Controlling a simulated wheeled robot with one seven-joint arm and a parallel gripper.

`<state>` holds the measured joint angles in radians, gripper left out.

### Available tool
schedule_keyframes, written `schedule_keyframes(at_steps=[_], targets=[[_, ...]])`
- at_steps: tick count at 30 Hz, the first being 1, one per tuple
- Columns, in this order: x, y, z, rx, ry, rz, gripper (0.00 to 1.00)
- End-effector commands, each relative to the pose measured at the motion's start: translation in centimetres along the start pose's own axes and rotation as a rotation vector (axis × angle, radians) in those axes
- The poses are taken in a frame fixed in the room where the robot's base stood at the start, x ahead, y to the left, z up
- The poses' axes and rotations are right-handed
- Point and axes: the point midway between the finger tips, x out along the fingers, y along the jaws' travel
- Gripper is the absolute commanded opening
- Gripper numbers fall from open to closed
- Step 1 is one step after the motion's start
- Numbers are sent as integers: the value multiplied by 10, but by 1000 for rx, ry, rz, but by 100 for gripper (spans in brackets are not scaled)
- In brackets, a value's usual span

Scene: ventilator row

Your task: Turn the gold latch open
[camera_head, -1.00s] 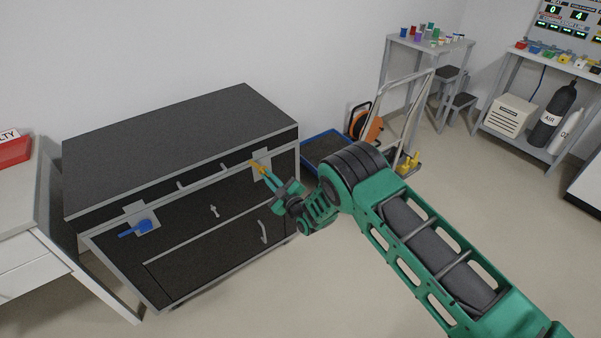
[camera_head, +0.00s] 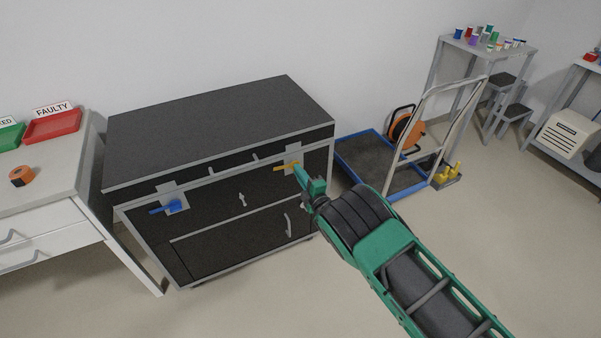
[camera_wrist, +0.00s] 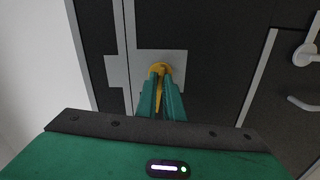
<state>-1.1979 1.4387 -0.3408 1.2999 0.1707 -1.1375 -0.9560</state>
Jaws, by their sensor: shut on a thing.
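The gold latch (camera_head: 284,167) sits on a grey plate at the upper right of the black case's front. It also shows in the wrist view (camera_wrist: 159,69), with its round hub at the fingertips and its handle running down between them. In the head view the handle looks near level. My gripper (camera_wrist: 161,92) is shut on the latch handle. In the head view my gripper (camera_head: 298,172) reaches it from the right. The fingers hide part of the handle.
The black case (camera_head: 220,122) has a blue latch (camera_head: 172,206) at the left and a small grey handle (camera_head: 289,226) low on the front. A white bench (camera_head: 50,190) with a red tray (camera_head: 53,125) stands left. A blue trolley (camera_head: 376,170) stands right. The front floor is clear.

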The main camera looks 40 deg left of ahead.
Motion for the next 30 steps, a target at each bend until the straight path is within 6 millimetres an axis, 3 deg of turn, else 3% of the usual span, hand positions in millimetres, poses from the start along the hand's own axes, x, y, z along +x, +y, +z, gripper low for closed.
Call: schedule_keyframes(at_steps=[9, 26, 27, 28, 30], targets=[[-1, 0, 8, -131, -11, -4, 0], [-1, 0, 10, -157, -13, -5, 0], [-1, 0, 10, -156, -13, -5, 17], [-1, 0, 10, -156, -13, -5, 24], [-1, 0, 8, -154, -11, -5, 27]])
